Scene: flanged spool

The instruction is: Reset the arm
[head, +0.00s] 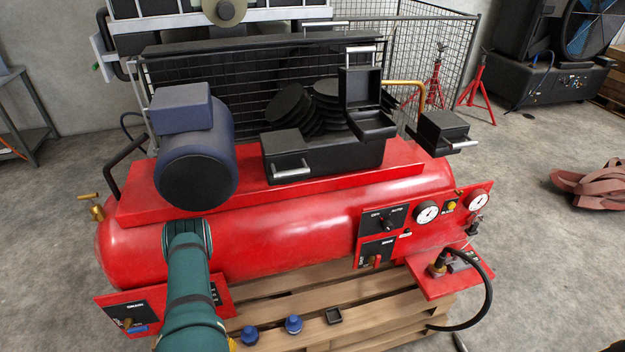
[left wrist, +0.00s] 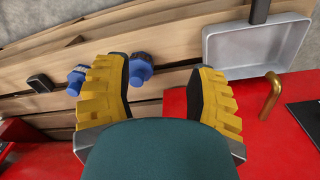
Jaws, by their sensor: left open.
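My left arm (head: 190,285) reaches in from the bottom of the head view, in front of the red compressor tank (head: 290,235). In the head view its gripper is almost wholly hidden; only a bit of yellow shows at the bottom edge. In the left wrist view my left gripper (left wrist: 161,72) has two yellow ribbed fingers spread wide apart, with nothing held between them. One blue flanged piece (left wrist: 141,69) appears close beside the left fingertip; whether they touch I cannot tell. A second blue piece (left wrist: 76,80) lies farther left. My right gripper is not in view.
The blue pieces (head: 293,324) and a small black square piece (head: 333,316) lie on the wooden pallet (head: 385,312). A black hose (head: 488,290) curves at the right. A grey tray (left wrist: 212,50) lies beyond the right finger, near a brass pipe (left wrist: 272,96).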

